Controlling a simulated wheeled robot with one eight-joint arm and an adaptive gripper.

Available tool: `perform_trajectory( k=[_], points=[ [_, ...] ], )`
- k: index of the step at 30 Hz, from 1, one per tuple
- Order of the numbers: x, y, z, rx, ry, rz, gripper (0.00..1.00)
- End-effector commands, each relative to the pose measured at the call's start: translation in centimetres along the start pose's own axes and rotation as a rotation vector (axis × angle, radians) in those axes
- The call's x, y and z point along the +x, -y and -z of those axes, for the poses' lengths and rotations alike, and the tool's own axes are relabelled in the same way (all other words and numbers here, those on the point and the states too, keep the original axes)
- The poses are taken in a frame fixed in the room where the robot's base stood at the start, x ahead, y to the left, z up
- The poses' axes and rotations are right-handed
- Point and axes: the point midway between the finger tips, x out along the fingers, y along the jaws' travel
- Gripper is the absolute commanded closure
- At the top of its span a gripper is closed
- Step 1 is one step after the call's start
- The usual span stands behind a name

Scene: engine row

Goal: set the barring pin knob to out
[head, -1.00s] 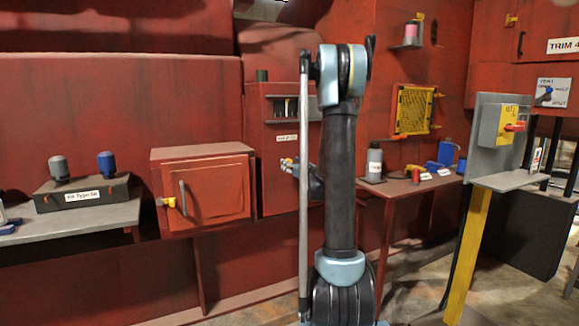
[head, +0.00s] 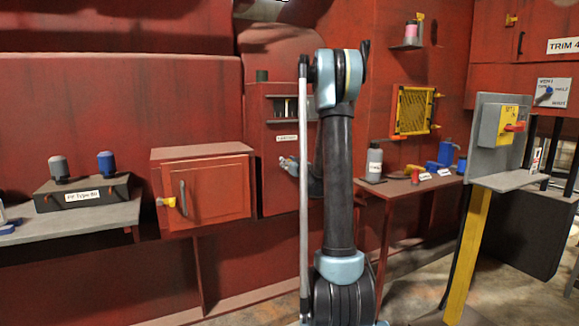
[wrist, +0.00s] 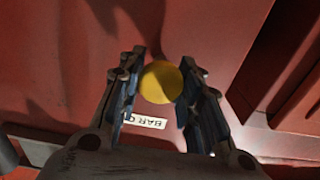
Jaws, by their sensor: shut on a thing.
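The barring pin knob is a round yellow knob (wrist: 161,83) in front of the red panel in the wrist view. My gripper (wrist: 163,76) is shut on it, with one dark finger on each side. A white label (wrist: 145,120) beside the knob reads "BAR O" and is partly hidden by my gripper. In the head view my gripper (head: 287,164) is at the red cabinet front, left of my arm's upright link. The knob cannot be made out there.
A red cabinet (head: 268,185) with a slotted opening stands behind my gripper. A red box with a door (head: 210,192) juts out to its left. A red table (head: 405,187) with bottles and tools is to the right. A grey panel on a yellow post (head: 469,255) stands farther right.

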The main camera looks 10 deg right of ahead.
Motion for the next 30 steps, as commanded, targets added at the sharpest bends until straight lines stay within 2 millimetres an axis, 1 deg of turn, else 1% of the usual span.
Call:
perform_trajectory(
  k=[4, 10, 18, 19, 20, 21, 30],
  points=[
    [-1.0, -0.2, 0.0, 0.000, 0.000, -0.003, 1.00],
    [-3.5, -0.2, 0.0, 0.000, 0.000, -0.005, 1.00],
    [-3.8, -0.2, 0.0, 0.000, 0.000, -0.005, 1.00],
    [-3.8, -0.2, 0.0, 0.000, 0.000, -0.005, 0.63],
    [-3.8, -0.2, 0.0, 0.000, 0.000, -0.006, 0.56],
    [-3.8, -0.2, 0.0, 0.000, 0.000, -0.005, 0.47],
    [-3.7, -0.1, 0.0, 0.000, 0.000, -0.003, 0.47]
  ],
)
